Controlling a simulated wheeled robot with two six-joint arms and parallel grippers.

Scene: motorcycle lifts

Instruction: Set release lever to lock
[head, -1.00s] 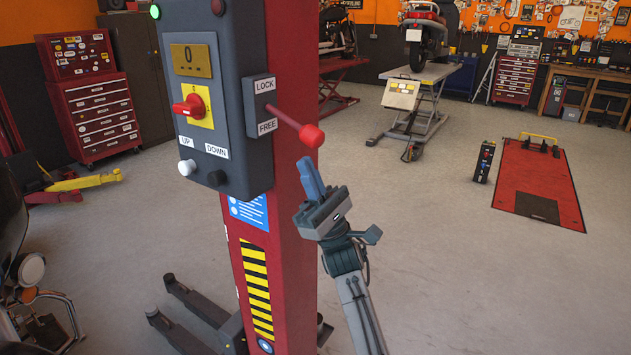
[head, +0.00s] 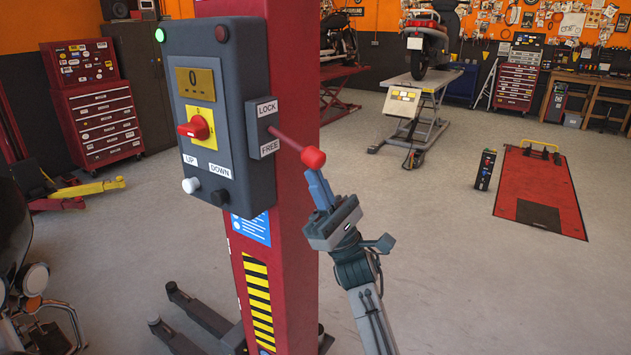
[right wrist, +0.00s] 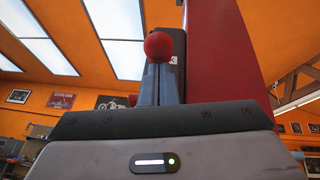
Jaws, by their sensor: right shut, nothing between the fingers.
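The release lever (head: 297,146) is a red rod with a round red knob (head: 313,157). It sticks out from a grey block with a LOCK label (head: 267,108) above and a FREE label (head: 270,145) below. The rod slopes down to the right, toward the FREE side. My right gripper (head: 316,180) is shut and empty, with its blue fingertips just below the knob. In the right wrist view, the knob (right wrist: 159,46) shows at the tips of the fingers (right wrist: 158,80); I cannot tell whether they touch. My left gripper is not in view.
The grey control box (head: 207,105) with a red rotary switch (head: 195,128) and buttons is on the red lift column (head: 293,230). Dark lift legs (head: 195,312) lie on the floor. Open floor is to the right, before a red ramp (head: 540,190).

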